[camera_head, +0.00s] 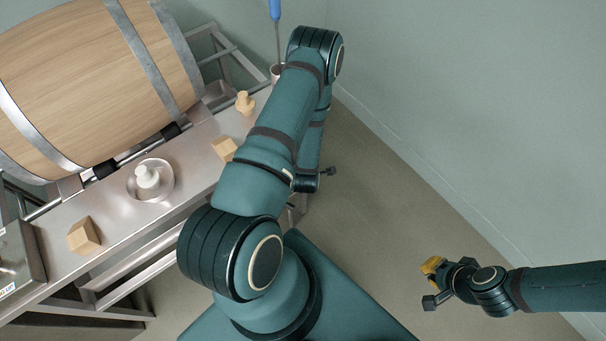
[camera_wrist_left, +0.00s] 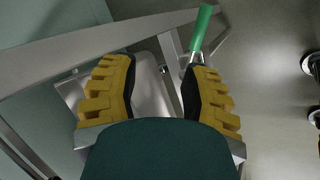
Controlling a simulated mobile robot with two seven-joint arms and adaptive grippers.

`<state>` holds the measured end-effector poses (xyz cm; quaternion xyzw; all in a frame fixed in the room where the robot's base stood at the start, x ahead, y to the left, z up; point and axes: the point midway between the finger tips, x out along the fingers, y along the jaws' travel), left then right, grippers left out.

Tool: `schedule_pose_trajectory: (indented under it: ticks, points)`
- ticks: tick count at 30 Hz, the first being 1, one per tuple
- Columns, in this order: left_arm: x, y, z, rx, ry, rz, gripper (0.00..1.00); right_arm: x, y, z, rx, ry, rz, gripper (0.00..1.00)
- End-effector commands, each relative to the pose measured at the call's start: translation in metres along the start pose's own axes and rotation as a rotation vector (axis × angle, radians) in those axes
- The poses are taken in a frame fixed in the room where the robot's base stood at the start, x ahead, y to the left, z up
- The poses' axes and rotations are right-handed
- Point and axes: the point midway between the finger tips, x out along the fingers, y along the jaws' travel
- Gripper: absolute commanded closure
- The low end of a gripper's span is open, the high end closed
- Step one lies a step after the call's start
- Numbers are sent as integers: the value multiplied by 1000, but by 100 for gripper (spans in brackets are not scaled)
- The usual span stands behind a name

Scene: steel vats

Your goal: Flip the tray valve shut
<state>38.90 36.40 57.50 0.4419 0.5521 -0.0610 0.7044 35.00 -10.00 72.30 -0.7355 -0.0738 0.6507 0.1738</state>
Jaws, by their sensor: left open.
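A green lever handle (camera_wrist_left: 201,30), which looks like the valve's, shows in the left wrist view. It slants up from a metal stem beside my right-hand finger. My left gripper (camera_wrist_left: 160,68) is open, with its yellow ridged fingers apart. The handle lies ahead of the fingertips, toward the right one; whether they touch I cannot tell. A steel tray-like surface (camera_wrist_left: 152,96) shows between the fingers. In the head view my left arm hides its gripper and the valve. My right gripper (camera_head: 433,265) hangs over the floor at the lower right, its jaw gap unclear.
A wooden barrel (camera_head: 95,75) lies on a steel bench (camera_head: 205,170). On the bench are wooden blocks (camera_head: 84,236), a wooden knob-like piece (camera_head: 245,103) and a white piece (camera_head: 147,177) in a round dish. A blue-handled tool (camera_head: 275,10) stands at the back. Floor right of the bench is clear.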

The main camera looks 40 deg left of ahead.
Motion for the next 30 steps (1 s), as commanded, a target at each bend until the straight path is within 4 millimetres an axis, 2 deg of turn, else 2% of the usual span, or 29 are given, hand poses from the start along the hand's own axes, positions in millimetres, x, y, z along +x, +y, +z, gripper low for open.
schedule_pose_trajectory:
  ticks: [2,5,6,7,11,18,21,25,30]
  points:
    - [0,0,0,0,0,0,54,0,0,0,0,0,0,100]
    - [0,0,1,21,-3,-3,83,0,0,0,0,0,0,100]
    - [1,0,2,53,-6,-8,97,0,0,0,0,0,0,100]
    - [1,-1,4,91,-11,-14,100,0,0,0,0,0,0,100]
    - [3,-2,12,383,-42,-57,100,0,0,0,0,0,0,100]
    - [4,-1,24,1104,-122,-147,100,-1,0,0,0,0,0,100]
    - [3,1,25,1324,-146,-173,100,-1,0,0,0,0,0,100]
    - [2,3,25,1488,-165,-193,100,-1,0,0,0,-1,0,100]
    - [11,0,25,1536,-172,-200,100,2,1,0,0,0,0,100]
